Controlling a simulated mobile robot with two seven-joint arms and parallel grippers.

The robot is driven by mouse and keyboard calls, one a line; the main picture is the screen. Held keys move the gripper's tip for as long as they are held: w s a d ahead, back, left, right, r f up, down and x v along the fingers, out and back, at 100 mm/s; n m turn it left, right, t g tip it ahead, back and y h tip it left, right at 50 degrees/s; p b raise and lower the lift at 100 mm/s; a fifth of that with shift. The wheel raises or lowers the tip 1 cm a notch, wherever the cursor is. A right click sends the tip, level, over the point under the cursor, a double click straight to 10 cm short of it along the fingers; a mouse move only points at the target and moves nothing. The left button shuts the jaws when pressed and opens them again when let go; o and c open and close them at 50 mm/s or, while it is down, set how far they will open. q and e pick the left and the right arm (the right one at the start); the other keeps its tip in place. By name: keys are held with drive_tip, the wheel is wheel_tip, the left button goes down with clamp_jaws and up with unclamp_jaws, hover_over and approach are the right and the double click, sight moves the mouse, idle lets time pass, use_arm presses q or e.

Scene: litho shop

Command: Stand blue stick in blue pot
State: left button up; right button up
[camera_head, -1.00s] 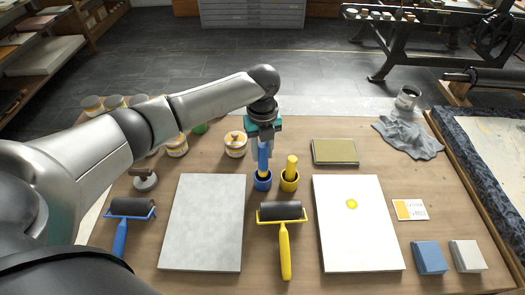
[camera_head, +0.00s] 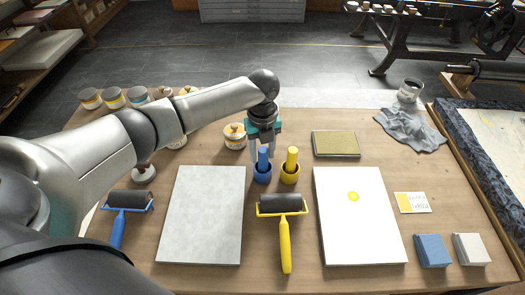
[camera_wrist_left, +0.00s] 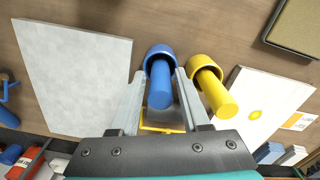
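The blue stick (camera_head: 263,157) stands in the blue pot (camera_head: 262,174), its lower end hidden inside. In the left wrist view the blue stick (camera_wrist_left: 160,88) rises from the blue pot (camera_wrist_left: 158,53) between my fingers. My left gripper (camera_head: 263,153) is open above the blue pot, with one finger on each side of the stick. In the left wrist view, gaps show between the fingers of the left gripper (camera_wrist_left: 160,88) and the stick. My right gripper is not in view.
A yellow pot (camera_head: 290,175) with a yellow stick (camera_head: 292,158) stands close on the right. A grey slab (camera_head: 202,215), a yellow roller (camera_head: 284,235) and a white sheet (camera_head: 360,220) lie in front. A jar (camera_head: 235,137) stands behind left.

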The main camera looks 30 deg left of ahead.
use_arm(q)
drive_tip(key=shift+o, duration=1.4)
wheel_tip(320, 180, up, 15)
drive_tip(key=p, duration=0.3)
drive_tip(key=shift+r, duration=0.15)
